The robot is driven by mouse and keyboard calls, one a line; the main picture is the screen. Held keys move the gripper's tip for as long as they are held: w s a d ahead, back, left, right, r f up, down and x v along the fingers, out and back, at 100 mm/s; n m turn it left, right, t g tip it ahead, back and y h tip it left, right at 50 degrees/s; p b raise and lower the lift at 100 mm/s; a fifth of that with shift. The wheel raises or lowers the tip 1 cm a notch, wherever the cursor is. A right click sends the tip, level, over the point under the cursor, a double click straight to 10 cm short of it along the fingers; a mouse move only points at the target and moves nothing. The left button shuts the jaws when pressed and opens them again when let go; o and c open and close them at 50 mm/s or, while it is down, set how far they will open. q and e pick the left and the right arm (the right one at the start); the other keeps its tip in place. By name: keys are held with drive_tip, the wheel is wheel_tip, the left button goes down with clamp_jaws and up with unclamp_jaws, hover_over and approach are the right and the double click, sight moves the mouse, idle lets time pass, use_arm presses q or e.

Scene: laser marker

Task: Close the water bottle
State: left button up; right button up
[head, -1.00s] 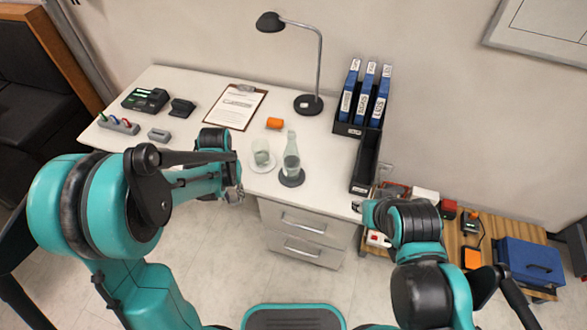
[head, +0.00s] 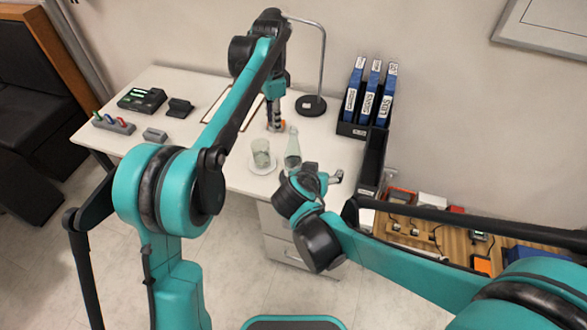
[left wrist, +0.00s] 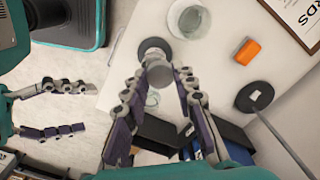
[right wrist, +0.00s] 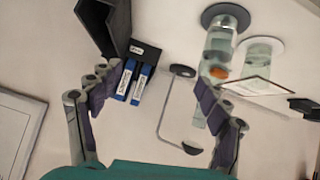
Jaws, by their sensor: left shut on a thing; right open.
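The clear water bottle (head: 293,155) stands upright on a dark coaster (left wrist: 152,46) near the desk's front edge. It also shows in the right wrist view (right wrist: 221,45).
A drinking glass (head: 261,150) on a saucer stands left of the bottle. The desk lamp's base (head: 311,105) and the blue binders (head: 368,97) are at the back right.

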sight(291, 162)
use_arm(q)
drive_tip(key=d+r+m+b, duration=0.2)
drive_tip(key=d+r+m, duration=0.3)
drive_tip(key=r+m, duration=0.1)
drive_tip(key=shift+s+d+r, duration=0.2)
drive_tip(key=shift+d+r, duration=0.1)
drive_tip(key=shift+r, duration=0.25)
use_arm(e)
drive_tip(key=w+a+f+t, duration=0.1)
drive_tip(key=a+f, duration=0.1)
drive_tip(key=a, duration=0.3)
drive_tip(key=w+a+f+m+t, duration=0.1)
drive_tip(key=a+f+t, duration=0.1)
drive_tip(key=a, duration=0.3)
drive_tip(key=shift+w+a+f+t, duration=0.3)
drive_tip(key=shift+f, duration=0.1)
drive_tip(key=x, duration=1.2)
drive_tip(key=shift+d, duration=0.2)
drive_tip(key=shift+s, duration=0.1)
clamp_jaws()
